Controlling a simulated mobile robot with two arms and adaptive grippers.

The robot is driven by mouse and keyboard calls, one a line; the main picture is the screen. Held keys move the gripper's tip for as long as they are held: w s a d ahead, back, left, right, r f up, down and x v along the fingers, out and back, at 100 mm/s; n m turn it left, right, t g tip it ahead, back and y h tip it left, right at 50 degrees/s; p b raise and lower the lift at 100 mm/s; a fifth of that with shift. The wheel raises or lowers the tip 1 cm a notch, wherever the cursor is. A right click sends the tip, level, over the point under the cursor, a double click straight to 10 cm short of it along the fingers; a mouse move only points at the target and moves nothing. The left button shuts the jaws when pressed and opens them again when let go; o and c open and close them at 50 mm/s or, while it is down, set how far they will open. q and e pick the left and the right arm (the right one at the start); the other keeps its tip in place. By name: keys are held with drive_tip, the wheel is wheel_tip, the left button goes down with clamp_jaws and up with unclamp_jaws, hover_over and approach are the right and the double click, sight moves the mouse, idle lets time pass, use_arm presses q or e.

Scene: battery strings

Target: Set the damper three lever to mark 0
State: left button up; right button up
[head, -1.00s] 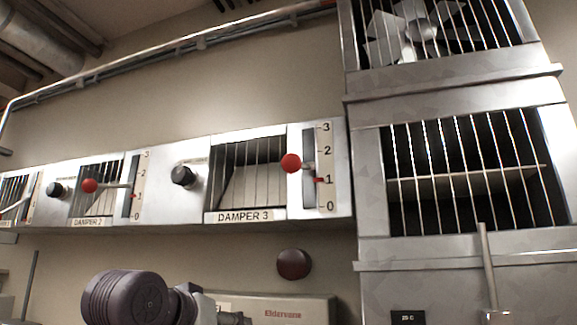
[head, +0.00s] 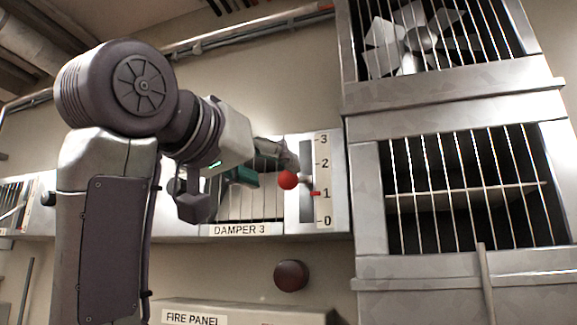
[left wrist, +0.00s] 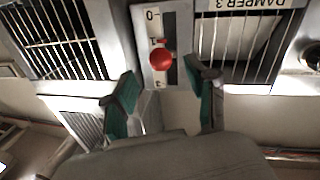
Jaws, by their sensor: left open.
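The damper three lever has a red ball knob (head: 288,180) on a short stem that comes out of a dark vertical slot, beside a scale from 0 to 3. The stem stands a little above mark 1, where there is a small red marker (head: 316,194). My left gripper (head: 272,166) is open just left of the knob and partly covers the damper's grille. In the left wrist view, upside down, the red knob (left wrist: 161,62) shows beyond and between the two open teal-padded fingertips (left wrist: 164,80). The knob looks free of both fingers. My right gripper is not in view.
The DAMPER 3 label (head: 240,230) sits under its barred opening. A tall metal cabinet (head: 368,205) with barred windows and a fan stands to the right. A dark red round button (head: 291,275) is on the wall below, above a box marked FIRE PANEL (head: 235,307).

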sight(282, 175)
use_arm(q)
drive_tip(key=p+x, duration=0.1)
drive_tip(key=x, duration=0.3)
drive_tip(key=shift+w+d+r+p, duration=0.1)
drive_tip(key=shift+w+p, duration=0.2)
drive_tip(key=shift+p, duration=0.05)
drive_tip(key=shift+w+d, duration=0.4)
drive_tip(key=shift+w, duration=0.2)
drive_tip(key=shift+c, duration=0.3)
clamp_jaws()
